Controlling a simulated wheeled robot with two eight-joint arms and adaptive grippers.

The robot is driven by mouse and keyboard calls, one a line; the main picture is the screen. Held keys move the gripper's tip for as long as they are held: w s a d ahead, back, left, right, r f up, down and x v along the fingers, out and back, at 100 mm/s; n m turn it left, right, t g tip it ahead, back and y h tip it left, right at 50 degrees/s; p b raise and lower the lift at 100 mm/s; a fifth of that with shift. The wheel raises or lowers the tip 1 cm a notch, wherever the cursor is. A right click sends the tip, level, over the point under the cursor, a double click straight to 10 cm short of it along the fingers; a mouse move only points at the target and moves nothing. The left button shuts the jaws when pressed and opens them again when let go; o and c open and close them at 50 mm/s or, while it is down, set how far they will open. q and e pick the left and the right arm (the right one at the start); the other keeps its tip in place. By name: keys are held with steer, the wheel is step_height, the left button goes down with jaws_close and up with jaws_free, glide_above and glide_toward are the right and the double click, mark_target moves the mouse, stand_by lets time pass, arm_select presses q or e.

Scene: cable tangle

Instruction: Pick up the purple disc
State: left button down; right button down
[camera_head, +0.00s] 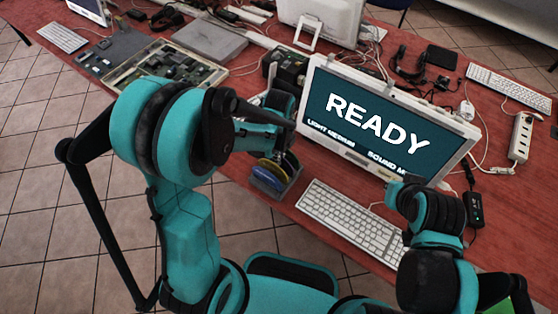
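A small dark rack (272,191) stands on the red table left of the keyboard and holds discs on edge. A blue disc (271,171) and a yellow disc (290,163) show in it. I cannot make out a purple disc; my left arm covers part of the rack's far side. My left gripper (272,143) is just above and behind the rack, largely hidden by its own arm, so I cannot tell whether it is open or holds anything.
A monitor (388,122) reading READY stands behind a white keyboard (352,220). A tray of parts (165,70) lies at the back left. Cables, a power strip (521,137) and a second keyboard (508,87) crowd the right. The table's front edge is close to the rack.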

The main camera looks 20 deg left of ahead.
arm_select(q)
steer(key=shift+r, duration=0.15)
step_height(320, 180, up, 4)
steer(key=shift+r+p, duration=0.25)
steer(key=shift+p, duration=0.95)
steer(key=s+d+r+p, duration=0.3)
steer(key=d+r, duration=0.3)
steer(key=d, duration=0.4)
steer(key=shift+s+d+r, duration=0.15)
steer(key=shift+s+d, duration=0.25)
steer(key=shift+s, duration=0.25)
